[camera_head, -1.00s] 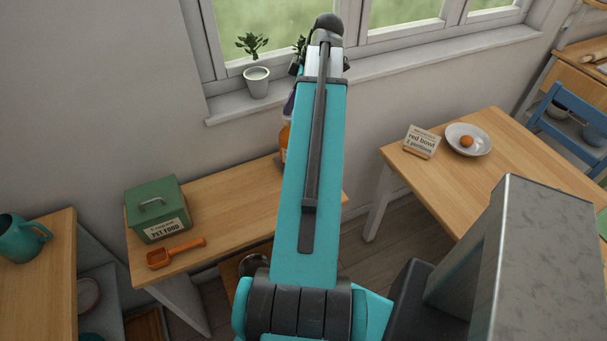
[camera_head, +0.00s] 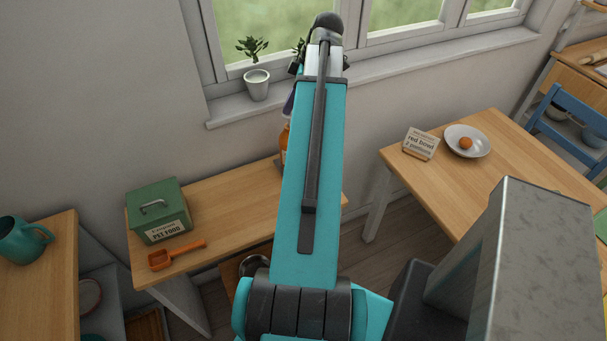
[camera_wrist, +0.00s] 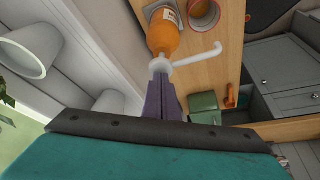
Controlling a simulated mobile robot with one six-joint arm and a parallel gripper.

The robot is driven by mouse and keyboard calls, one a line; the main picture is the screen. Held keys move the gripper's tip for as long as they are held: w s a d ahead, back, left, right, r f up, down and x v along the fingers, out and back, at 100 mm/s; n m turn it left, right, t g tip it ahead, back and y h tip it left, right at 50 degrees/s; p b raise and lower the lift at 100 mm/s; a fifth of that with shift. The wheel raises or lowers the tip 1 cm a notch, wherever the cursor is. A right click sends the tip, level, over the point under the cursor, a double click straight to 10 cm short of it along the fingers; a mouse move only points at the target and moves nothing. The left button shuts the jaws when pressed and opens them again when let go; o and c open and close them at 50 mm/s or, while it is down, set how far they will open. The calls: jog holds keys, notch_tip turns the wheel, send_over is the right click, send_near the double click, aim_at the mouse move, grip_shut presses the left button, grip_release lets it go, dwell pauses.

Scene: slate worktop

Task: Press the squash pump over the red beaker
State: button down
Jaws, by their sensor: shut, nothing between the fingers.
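The squash pump bottle (camera_wrist: 164,36) is orange with a pale label and a white pump head (camera_wrist: 160,66). Its white spout (camera_wrist: 205,53) points right in the wrist view. The red beaker (camera_wrist: 203,13) stands beside the bottle at the top edge, below the spout side. My gripper (camera_wrist: 161,82) is shut and empty, its purple fingers right at the pump head. I cannot tell whether they touch it. In the head view my arm hides most of the bottle (camera_head: 284,142), and the beaker is hidden.
A green pet food box (camera_head: 158,208) and an orange scoop (camera_head: 176,255) lie on the left of the wooden bench (camera_head: 222,207). A potted plant (camera_head: 256,84) stands on the window sill behind. A table (camera_head: 480,187) at right holds a card and a plate.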

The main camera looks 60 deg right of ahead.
jog(key=shift+r+p, duration=0.35)
jog(key=shift+r, duration=0.3)
jog(key=shift+f+b, duration=0.85)
jog(key=shift+f, duration=0.7)
jog(key=shift+r, duration=0.2)
dwell(0.4)
jog(key=shift+r+p, duration=1.05)
jog(key=shift+r, duration=0.35)
jog(key=shift+f+b, duration=0.7)
jog(key=shift+f, duration=0.7)
dwell(0.5)
jog(key=shift+r+p, duration=0.85)
jog(key=shift+r, duration=0.65)
